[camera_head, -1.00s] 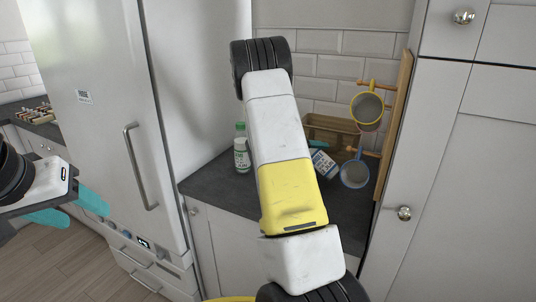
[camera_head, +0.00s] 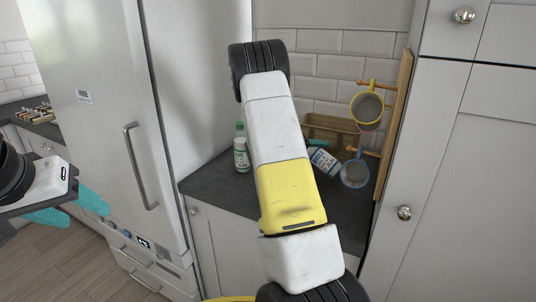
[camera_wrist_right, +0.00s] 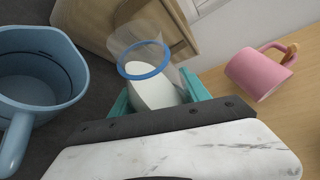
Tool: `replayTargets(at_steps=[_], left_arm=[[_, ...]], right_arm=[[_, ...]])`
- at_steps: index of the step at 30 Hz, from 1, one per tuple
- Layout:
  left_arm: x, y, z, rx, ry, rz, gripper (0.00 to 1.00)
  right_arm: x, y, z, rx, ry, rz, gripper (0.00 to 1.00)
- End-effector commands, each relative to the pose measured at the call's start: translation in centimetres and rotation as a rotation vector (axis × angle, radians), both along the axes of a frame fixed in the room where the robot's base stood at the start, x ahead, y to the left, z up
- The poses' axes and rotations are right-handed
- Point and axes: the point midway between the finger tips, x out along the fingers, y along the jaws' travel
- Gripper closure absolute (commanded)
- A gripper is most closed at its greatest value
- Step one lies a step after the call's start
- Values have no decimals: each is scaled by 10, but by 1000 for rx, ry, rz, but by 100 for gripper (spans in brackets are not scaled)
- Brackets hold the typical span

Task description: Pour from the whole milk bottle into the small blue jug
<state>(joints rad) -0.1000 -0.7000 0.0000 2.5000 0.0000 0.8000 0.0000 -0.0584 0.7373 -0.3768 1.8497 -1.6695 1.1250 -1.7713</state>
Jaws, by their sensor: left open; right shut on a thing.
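The whole milk bottle (camera_head: 324,160), white with a blue label, is tilted in the grasp of my right gripper. In the right wrist view, the bottle (camera_wrist_right: 152,88) has a clear neck, a blue ring and white milk inside, between the teal fingers of my right gripper (camera_wrist_right: 155,95). The small blue jug (camera_wrist_right: 40,95) stands at the left of that view, beside the bottle and apart from it, with its handle towards the lower left. No milk shows in the visible part of it. I cannot make it out in the head view. My left gripper (camera_head: 72,207) is open and empty, far left.
A green-capped bottle (camera_head: 241,152) stands left of my right arm. A wooden crate (camera_head: 335,130) is behind. A yellow mug (camera_head: 367,110) and a blue-rimmed mug (camera_head: 355,174) hang on the rack at right. A pink mug (camera_wrist_right: 258,75) hangs on a peg in the wrist view.

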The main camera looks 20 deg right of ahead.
Motion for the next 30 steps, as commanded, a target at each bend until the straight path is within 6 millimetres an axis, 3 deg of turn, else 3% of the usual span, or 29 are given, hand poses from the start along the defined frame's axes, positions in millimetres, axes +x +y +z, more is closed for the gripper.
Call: replayTargets(at_steps=[30], left_arm=[[0,0,0,0,0,0,45]], right_arm=[[-1,-1,4,-60,94,0,100]])
